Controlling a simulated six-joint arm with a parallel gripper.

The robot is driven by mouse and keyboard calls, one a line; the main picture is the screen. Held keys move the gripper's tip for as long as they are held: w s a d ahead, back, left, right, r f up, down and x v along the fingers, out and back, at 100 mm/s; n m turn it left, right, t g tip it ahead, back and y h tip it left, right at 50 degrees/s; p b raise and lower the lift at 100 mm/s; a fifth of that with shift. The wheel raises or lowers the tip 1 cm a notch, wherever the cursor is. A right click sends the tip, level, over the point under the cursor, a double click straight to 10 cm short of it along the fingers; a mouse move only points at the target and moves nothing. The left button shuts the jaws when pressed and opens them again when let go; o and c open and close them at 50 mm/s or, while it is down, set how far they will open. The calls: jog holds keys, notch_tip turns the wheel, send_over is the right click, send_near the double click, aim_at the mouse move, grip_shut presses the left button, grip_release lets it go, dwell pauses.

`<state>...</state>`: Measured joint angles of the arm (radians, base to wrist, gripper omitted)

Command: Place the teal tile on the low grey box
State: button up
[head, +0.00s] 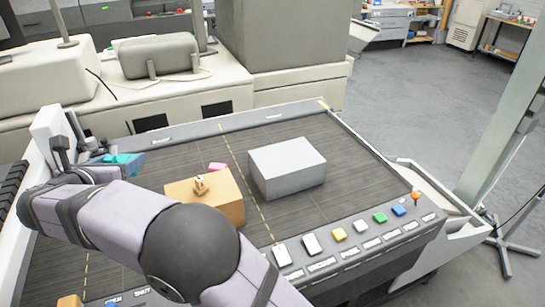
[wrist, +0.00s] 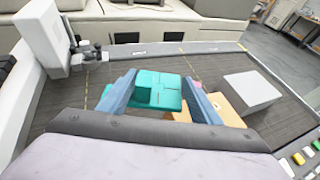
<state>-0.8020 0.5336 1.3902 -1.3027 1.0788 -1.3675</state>
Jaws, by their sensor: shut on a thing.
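The teal tile (wrist: 158,92) is between the two blue fingers of my gripper (wrist: 160,98) in the wrist view. In the head view the tile (head: 124,159) shows at the left, at the end of my arm, above the left part of the dark bed. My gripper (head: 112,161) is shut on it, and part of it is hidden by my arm. The low grey box (head: 287,167) stands on the dark bed right of centre, well to the right of my gripper. Its top is bare. It also shows at the right in the wrist view (wrist: 252,90).
An orange-tan box (head: 228,199) with a small tan piece (head: 200,184) on top stands between my gripper and the grey box. A pink item (head: 217,167) lies behind it. A panel of coloured buttons (head: 380,218) runs along the bed's front edge.

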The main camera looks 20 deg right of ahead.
jog(key=w+d+m+g+h, duration=0.1)
jog(key=w+d+m+h, duration=0.3)
jog(key=d, duration=0.8)
jog(key=m+g+h+b, duration=0.2)
jog(key=m+g+h, duration=0.25)
jog(key=g, duration=0.25)
send_over(288, 161)
notch_tip(288, 161, down, 4)
jog(key=shift+m+t+y, duration=0.35)
jog(key=shift+t, duration=0.05)
jog(key=shift+f+p, duration=1)
jog(key=shift+f, duration=4.5)
jog(key=shift+f, duration=0.2)
jog(key=o, duration=1.1)
